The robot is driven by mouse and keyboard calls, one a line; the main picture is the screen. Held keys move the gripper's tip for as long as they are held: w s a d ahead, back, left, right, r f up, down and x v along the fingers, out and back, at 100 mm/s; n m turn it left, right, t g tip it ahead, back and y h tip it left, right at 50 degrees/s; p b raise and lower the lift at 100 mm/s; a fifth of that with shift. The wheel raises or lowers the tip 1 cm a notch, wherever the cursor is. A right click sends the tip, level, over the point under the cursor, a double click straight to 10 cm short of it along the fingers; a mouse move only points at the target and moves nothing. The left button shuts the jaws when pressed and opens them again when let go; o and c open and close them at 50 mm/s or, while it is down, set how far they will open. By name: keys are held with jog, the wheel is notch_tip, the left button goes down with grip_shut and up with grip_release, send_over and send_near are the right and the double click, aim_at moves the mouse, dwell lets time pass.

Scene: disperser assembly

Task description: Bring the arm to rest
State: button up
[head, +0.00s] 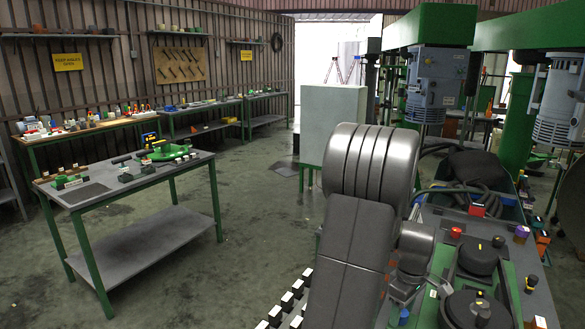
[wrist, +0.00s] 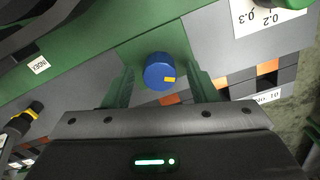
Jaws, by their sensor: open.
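Whether the fingers reach down to the knob's level I cannot tell. In the head view my grey arm fills the lower middle and reaches down to the green bench (head: 520,262) on the right. The fingers are not clearly visible there.
Black round parts (head: 478,256) and small coloured pieces stand on the bench beside my arm. A grey table (head: 125,180) with green parts stands at left. Open floor (head: 255,240) lies between that table and my arm. Motors on green columns (head: 437,82) stand at back right.

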jog(key=shift+n, duration=0.5)
